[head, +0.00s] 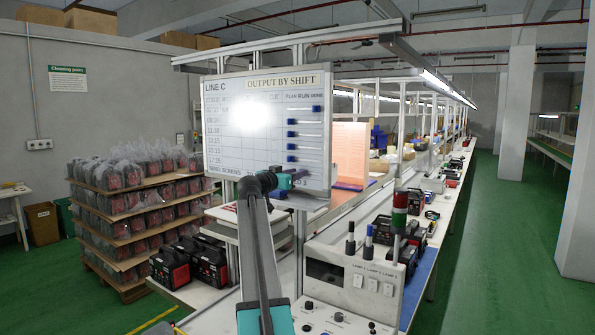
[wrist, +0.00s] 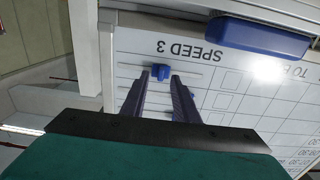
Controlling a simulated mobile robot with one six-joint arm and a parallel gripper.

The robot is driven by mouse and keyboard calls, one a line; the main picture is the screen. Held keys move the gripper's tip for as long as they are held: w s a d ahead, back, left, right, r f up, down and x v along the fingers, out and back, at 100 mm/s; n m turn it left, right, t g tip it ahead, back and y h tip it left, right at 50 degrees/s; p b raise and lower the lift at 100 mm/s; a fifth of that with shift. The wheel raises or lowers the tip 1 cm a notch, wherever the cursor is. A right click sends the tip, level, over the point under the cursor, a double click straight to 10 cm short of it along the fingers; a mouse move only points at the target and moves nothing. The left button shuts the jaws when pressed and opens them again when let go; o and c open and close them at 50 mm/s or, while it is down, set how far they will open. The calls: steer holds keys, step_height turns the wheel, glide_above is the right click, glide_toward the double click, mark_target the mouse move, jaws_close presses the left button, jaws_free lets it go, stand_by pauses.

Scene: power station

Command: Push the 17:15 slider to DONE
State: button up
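The whiteboard (head: 265,145) is headed OUTPUT BY SHIFT, with PLAN, RUN and DONE at its upper right. Several blue sliders sit on short tracks there. The top slider (head: 316,108) is at the DONE end; the ones below are at the PLAN end. My gripper (head: 295,174) is at the board's lower right. In the wrist view the board is upside down. My open gripper (wrist: 161,76) has its fingertips around a blue slider (wrist: 161,71) beside SPEED 3; contact is unclear.
A blue block (wrist: 260,38) sits at the board's lower edge.

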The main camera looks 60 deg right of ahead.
steer(key=shift+d, duration=0.4)
jaws_close()
stand_by(1.3)
